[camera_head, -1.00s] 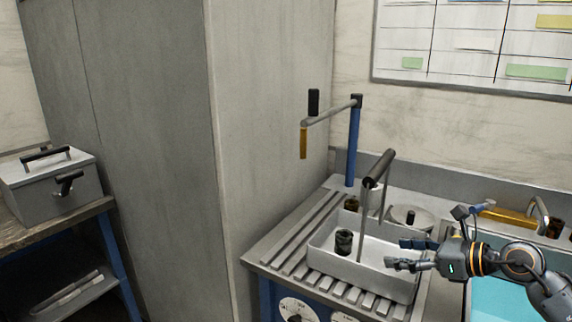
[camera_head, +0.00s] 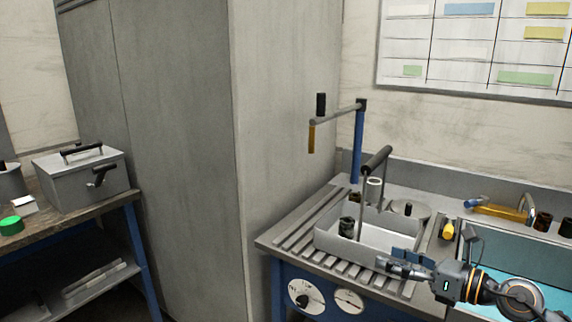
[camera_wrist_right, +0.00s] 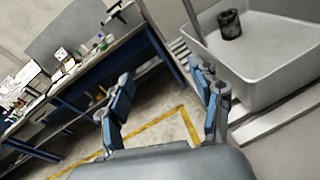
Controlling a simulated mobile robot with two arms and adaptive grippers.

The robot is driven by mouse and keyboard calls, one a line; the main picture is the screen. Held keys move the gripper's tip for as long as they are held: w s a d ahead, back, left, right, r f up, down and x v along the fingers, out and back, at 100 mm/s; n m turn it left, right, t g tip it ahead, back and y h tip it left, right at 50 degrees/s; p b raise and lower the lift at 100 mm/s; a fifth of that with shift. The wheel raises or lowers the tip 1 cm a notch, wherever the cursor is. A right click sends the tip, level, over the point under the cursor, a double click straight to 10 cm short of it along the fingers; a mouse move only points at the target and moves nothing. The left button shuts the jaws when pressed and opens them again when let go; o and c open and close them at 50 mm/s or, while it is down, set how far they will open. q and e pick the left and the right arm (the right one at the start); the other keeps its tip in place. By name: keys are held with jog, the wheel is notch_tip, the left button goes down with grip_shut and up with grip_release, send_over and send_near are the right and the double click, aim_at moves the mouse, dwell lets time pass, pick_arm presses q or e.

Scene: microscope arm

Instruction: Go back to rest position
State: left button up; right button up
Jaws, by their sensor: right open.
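My right gripper (camera_head: 392,262) is in the head view at the lower right, over the front right corner of a white tray. Its fingers are apart and empty. In the right wrist view the two fingers (camera_wrist_right: 165,98) show spread with only floor between them. The white tray (camera_head: 385,244) stands on the slatted bench top and has a tall dark-topped handle. A small black cylinder (camera_head: 346,227) stands inside the tray; it also shows in the right wrist view (camera_wrist_right: 230,24). My left gripper is not in view.
A blue post with a swing arm (camera_head: 357,145) rises behind the tray. A teal basin (camera_head: 500,262) lies to the right, below my right arm. A tall grey cabinet (camera_head: 160,150) stands left of the bench. A grey box (camera_head: 80,182) sits on the left table.

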jog(key=s+d+f+m+t+h, duration=0.1)
jog(key=s+d+f+m+h, duration=0.4)
jog(key=m, duration=1.2)
jog(key=s+f+m+t+h, duration=0.2)
jog(key=s+f+m+h, duration=0.65)
jog(key=m, duration=0.95)
jog(key=s+a+f+m+g+y, duration=0.1)
jog(key=s+a+f+m+g, duration=0.25)
jog(key=s+f+g, duration=0.4)
jog(key=s+a+f+m+g+y, duration=0.15)
jog(key=s+a+f+g, duration=0.25)
jog(key=s+f, duration=0.65)
jog(key=s+f+h, duration=0.1)
jog(key=s+f, duration=0.1)
jog(key=f, duration=1)
jog(key=s+f, duration=0.2)
jog(key=f, duration=0.9)
jog(key=s+d+f+g, duration=0.2)
jog(key=s+d+f, duration=0.1)
jog(key=s+f, duration=1.3)
jog(key=shift+s+d, duration=0.2)
